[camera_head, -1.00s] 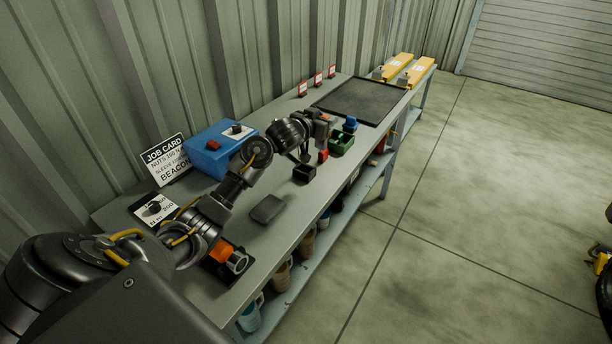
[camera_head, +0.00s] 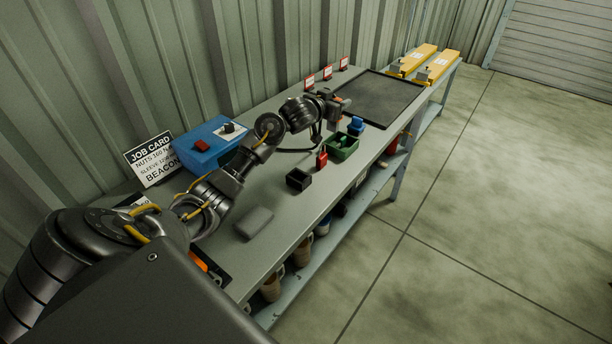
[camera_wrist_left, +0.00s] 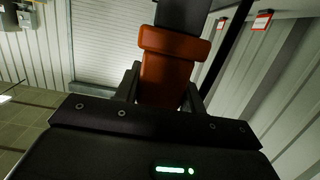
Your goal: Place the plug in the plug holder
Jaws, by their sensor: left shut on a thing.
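My left gripper (camera_head: 338,101) is above the far half of the bench, near the dark mat. In the left wrist view it (camera_wrist_left: 160,92) is shut on an orange-red piece with a dark end, which looks like the plug (camera_wrist_left: 170,62). The piece is mostly hidden by the gripper in the head view. A thin black cable (camera_head: 293,151) curves below the arm. I cannot tell for certain which item is the plug holder; a small open black box (camera_head: 298,180) stands on the bench below the arm. My right gripper is out of view.
A green bin (camera_head: 343,149), a blue item (camera_head: 356,125) and a small red item (camera_head: 321,160) stand near the bench's front edge. A blue box (camera_head: 210,146) and job card (camera_head: 152,158) stand at the back left. The dark mat (camera_head: 377,100) is bare.

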